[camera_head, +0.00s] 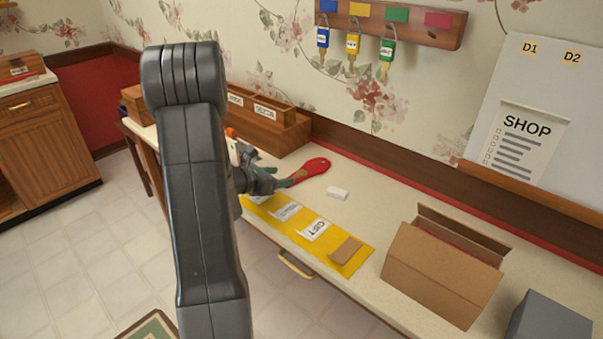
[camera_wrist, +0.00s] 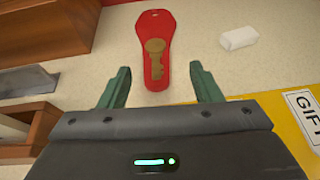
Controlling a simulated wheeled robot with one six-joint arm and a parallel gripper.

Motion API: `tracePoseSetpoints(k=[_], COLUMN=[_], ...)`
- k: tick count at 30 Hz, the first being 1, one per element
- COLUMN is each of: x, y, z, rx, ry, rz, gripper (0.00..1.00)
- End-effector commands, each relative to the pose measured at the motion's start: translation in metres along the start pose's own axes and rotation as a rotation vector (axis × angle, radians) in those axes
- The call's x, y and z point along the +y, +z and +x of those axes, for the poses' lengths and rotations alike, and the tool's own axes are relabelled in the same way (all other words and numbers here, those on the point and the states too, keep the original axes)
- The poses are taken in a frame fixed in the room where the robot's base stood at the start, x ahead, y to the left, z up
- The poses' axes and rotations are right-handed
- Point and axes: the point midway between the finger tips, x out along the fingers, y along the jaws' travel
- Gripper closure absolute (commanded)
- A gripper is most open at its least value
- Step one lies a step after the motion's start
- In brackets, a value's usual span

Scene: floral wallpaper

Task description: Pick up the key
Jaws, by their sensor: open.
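A brass key (camera_wrist: 155,58) lies on a red, spoon-shaped holder (camera_wrist: 153,22) on the counter in the wrist view. In the head view the red holder (camera_head: 316,166) lies behind the yellow mat, and I cannot make out the key on it. My gripper (camera_wrist: 160,72) is open and empty. Its two green fingers stand apart on either side of the holder's narrow end, with the key between and just beyond their tips. In the head view my gripper (camera_head: 288,181) is beside the holder, partly hidden by my arm.
A white block (camera_wrist: 238,38) lies right of the holder. A yellow mat (camera_head: 357,262) with labels runs along the counter's front. A cardboard box (camera_head: 435,275) and grey box (camera_head: 548,318) stand right. Wooden boxes (camera_head: 285,135) stand behind. Tagged keys hang on a wall rack (camera_head: 450,37).

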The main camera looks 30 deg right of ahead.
Motion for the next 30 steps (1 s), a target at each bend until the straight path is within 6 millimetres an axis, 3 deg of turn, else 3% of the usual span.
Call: tracePoseSetpoints(k=[3,11,21,30], x=[-0.001,0.001,0.007,0.008], y=[0.0,0.0,-0.003,-0.003], z=[0.022,0.041,0.084,0.089], rx=[0.002,0.001,0.001,0.001], ry=[-0.004,-0.001,-0.002,0.0], rz=[0.002,0.002,0.003,0.002], gripper=[0.42,0.42,0.42,0.42])
